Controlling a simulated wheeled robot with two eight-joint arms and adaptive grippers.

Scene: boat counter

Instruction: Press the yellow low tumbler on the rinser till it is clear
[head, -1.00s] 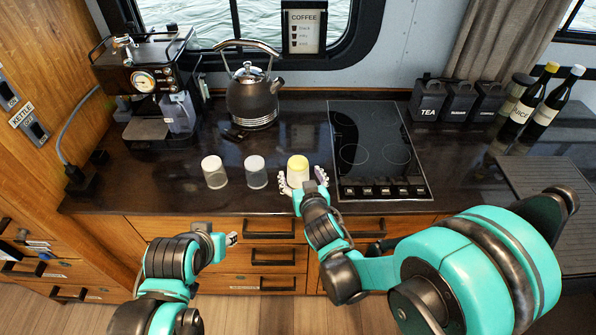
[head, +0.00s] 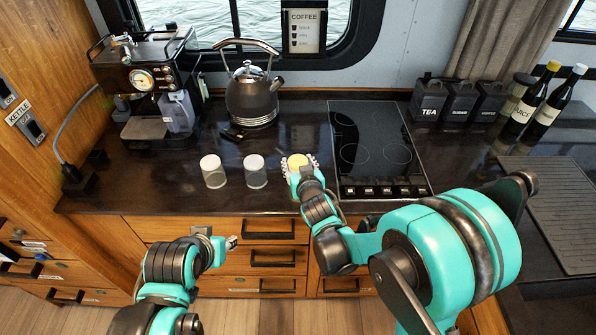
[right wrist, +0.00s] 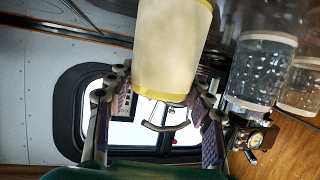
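The yellow low tumbler (head: 298,161) stands on the dark counter, left of the cooktop. My right gripper (head: 301,165) is around it, with one finger on each side. In the right wrist view the tumbler (right wrist: 172,50) looks cloudy and cream, with yellow bands at both ends. The fingers of my right gripper (right wrist: 158,92) are spread, and a gap shows between the left finger and the tumbler. My left gripper (head: 231,242) is low, in front of the drawers and away from the tumblers; its fingers are too small to judge. I cannot make out a rinser.
Two white-topped tumblers, one at left (head: 213,172) and one in the middle (head: 255,171), stand left of the yellow one. In the right wrist view they look speckled. A kettle (head: 251,98), a coffee machine (head: 148,85) and the cooktop (head: 375,150) stand around them.

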